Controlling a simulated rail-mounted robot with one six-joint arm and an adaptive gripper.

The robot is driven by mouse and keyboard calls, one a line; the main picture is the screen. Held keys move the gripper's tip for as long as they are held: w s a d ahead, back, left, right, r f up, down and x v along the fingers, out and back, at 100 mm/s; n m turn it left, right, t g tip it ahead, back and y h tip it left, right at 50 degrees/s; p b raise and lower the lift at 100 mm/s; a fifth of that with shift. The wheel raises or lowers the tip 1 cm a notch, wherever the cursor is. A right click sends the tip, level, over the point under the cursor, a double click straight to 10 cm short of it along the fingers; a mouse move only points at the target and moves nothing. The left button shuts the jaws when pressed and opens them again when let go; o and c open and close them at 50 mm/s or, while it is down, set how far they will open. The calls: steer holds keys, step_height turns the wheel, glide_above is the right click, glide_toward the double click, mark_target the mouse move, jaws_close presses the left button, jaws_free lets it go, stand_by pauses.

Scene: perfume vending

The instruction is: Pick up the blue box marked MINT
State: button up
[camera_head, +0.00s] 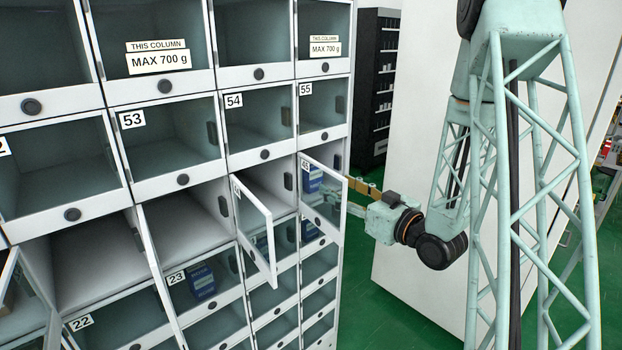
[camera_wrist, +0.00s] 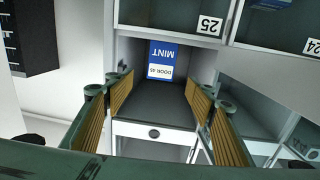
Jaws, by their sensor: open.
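The blue box marked MINT (camera_wrist: 163,55) stands in an open compartment, upside down in the wrist view, with a white DOOR 45 label. In the head view a blue box (camera_head: 312,180) shows behind the glass of an open door. My gripper (camera_wrist: 160,88) is open and empty. Its two ribbed yellow fingers stand on either side of the compartment opening in the wrist view, with the box between them and farther in. In the head view my gripper (camera_head: 362,192) is at the right of the locker, partly hidden behind the open door.
The open glass door (camera_head: 323,200) stands out beside my gripper. Another open door (camera_head: 255,232) is to its left. Another blue box (camera_head: 202,281) sits in compartment 23.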

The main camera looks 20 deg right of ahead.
steer(key=shift+w, duration=0.15)
steer(key=shift+b+x, duration=0.3)
steer(key=shift+x, duration=3.85)
steer(key=shift+w, duration=0.1)
steer(key=shift+b+x, duration=0.4)
steer(key=shift+x, duration=2.15)
steer(key=shift+c, duration=0.7)
steer(key=c, duration=0.8)
